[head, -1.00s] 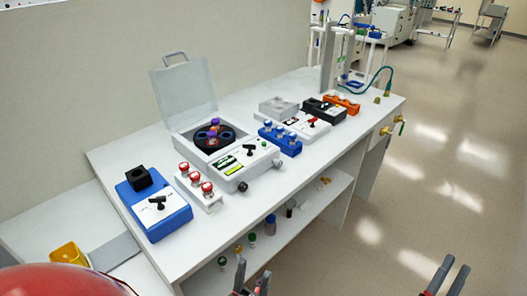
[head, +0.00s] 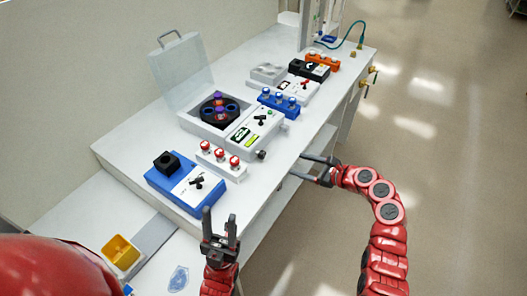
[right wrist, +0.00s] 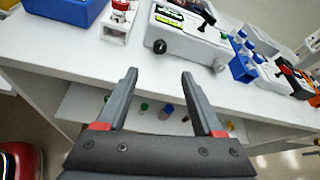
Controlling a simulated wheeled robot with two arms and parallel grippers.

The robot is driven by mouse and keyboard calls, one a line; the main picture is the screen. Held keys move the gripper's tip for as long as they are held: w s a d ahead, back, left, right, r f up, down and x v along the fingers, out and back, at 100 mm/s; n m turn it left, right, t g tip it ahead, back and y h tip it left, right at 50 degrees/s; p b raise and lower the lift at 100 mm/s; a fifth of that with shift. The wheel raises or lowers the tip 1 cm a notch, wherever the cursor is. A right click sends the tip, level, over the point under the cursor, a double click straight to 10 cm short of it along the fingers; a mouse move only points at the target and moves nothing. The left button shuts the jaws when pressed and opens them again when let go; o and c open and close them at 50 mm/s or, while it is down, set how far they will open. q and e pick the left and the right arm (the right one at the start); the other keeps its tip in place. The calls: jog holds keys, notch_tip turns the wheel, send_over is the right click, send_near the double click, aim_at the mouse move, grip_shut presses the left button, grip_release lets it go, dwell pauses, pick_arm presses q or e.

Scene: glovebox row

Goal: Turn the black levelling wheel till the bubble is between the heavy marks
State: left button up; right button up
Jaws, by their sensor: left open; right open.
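The white centrifuge (head: 222,140) stands on the bench with its clear lid raised. A black wheel (head: 262,155) sits at its front left corner; in the right wrist view the wheel (right wrist: 160,46) shows just beyond my fingertips. A yellow-green strip (head: 252,141) on the sloped panel may be the level; its bubble and marks are too small to read. My right gripper (head: 298,166) is open and empty, off the bench front, apart from the wheel; it also shows in the right wrist view (right wrist: 160,73). My left gripper (head: 219,220) is open and empty near the bench's left front.
A blue device (head: 170,192) and a white rack of red-capped vials (head: 232,172) stand left of the wheel. A blue vial rack (head: 279,104) stands to the right. A greyer knob (right wrist: 219,66) is on the same front face. Small bottles stand on the shelf below.

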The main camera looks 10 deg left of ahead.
send_near(264, 155)
jog(key=x, duration=0.3)
jog(key=shift+a+f, duration=0.2)
jog(key=shift+a, duration=0.15)
jog(key=b+x, duration=0.3)
jog(key=x, duration=0.1)
jog(key=shift+w+f, duration=0.15)
jog(key=shift+f, duration=0.1)
jog(key=shift+w+a+f+b, duration=0.1)
jog(key=shift+w+a+b, duration=0.1)
jog(key=shift+a+b, duration=0.3)
jog(key=shift+w+a, duration=0.1)
jog(key=shift+a, duration=0.05)
grip_shut()
